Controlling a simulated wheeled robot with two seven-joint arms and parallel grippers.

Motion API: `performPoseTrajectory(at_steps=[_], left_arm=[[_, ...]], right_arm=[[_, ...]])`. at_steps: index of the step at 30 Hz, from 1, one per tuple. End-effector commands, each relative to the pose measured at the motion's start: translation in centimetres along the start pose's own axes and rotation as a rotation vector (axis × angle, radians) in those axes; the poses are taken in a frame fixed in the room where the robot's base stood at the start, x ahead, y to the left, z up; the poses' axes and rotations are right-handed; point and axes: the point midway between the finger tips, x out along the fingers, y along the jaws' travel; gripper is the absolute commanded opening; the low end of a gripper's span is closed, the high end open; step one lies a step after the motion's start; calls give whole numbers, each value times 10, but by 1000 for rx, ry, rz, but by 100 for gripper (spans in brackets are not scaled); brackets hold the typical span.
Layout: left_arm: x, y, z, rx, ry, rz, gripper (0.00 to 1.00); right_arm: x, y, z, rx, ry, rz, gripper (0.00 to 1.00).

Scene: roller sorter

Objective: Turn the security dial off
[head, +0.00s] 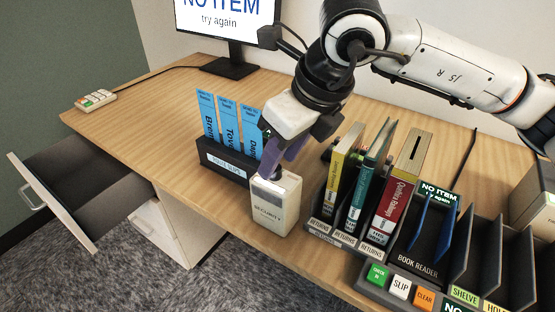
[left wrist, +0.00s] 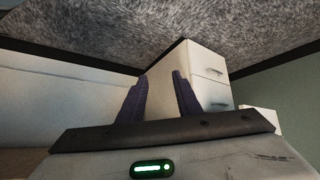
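The security box (head: 268,213), a small cream unit labelled "SECURITY", stands at the desk's front edge. Its dial is on top, mostly hidden by my right gripper, and I cannot read its setting. My right gripper (head: 275,174) points down at the box top with its purple fingers at the dial. Whether the fingers are closed on the dial cannot be told. My left gripper (left wrist: 158,82) shows in the left wrist view with its two purple fingers apart and nothing between them. It is outside the head view.
A black holder with blue slips (head: 226,166) stands left of the box. Book stands marked "RETURNS" (head: 345,237) and a book reader (head: 417,262) are to the right. A monitor (head: 228,20) reads "NO ITEM try again". An open drawer (head: 75,195) juts out at left.

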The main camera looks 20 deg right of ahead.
Motion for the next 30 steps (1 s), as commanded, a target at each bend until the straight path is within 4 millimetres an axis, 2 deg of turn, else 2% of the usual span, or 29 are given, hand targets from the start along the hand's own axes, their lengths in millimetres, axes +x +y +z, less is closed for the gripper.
performPoseTrajectory(at_steps=[6,14,17,21,30], left_arm=[[1,-1,-7,2,14,0,31],[1,-1,-13,4,25,-1,31],[1,-2,-13,4,25,-1,31],[1,-2,-13,4,25,-1,31],[3,-2,-10,4,24,-1,31]], right_arm=[[18,0,0,-1,1,1,38],[19,0,0,-1,0,2,38],[19,0,0,0,0,1,25],[19,0,0,0,0,2,1],[20,0,0,-23,-1,12,0]])
